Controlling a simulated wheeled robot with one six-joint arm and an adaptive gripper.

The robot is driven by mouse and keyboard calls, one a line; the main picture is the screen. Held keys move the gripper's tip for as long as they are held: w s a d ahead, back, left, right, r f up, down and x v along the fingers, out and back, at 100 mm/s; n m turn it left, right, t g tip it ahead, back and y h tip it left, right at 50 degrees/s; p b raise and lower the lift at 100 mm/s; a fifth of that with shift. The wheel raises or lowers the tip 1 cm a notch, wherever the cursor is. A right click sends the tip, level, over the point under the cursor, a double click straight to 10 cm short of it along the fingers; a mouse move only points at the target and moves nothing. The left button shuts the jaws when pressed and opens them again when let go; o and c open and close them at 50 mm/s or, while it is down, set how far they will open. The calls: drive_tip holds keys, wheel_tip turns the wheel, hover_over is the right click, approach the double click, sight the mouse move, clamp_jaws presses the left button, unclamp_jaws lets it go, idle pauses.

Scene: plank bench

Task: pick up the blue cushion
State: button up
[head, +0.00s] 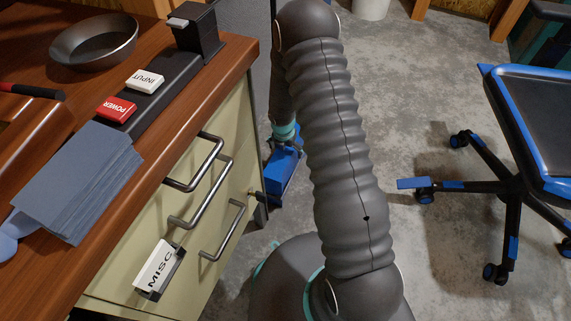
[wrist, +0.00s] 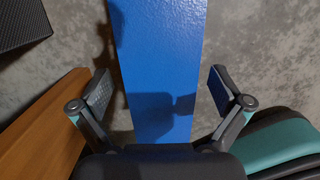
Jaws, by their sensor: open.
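A blue oblong thing (head: 282,170) with flat faces, which may be the cushion, shows low beside the cabinet in the head view. My arm hides part of its surroundings. In the wrist view a smooth blue surface (wrist: 160,45) runs from the top edge down between my fingers. My gripper (wrist: 157,88) is open, with one finger on each side of the blue surface. I see gaps of floor at its sides, and I cannot tell how far it lies below the fingertips. In the head view my gripper (head: 284,133) is just above the blue thing, mostly hidden.
A wooden-topped cabinet (head: 215,165) with protruding handles stands left of my arm. Its top holds a metal bowl (head: 95,42) and labelled blocks. A wheeled chair (head: 535,125) with blue edges stands at the right. Concrete floor (head: 425,80) between is mostly clear.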

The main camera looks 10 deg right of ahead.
drive_tip(key=shift+w+d+f, duration=0.1)
drive_tip(key=shift+w+f, duration=0.05)
drive_tip(key=shift+f, duration=0.8)
drive_tip(key=shift+r, duration=0.1)
drive_tip(key=c, duration=1.6)
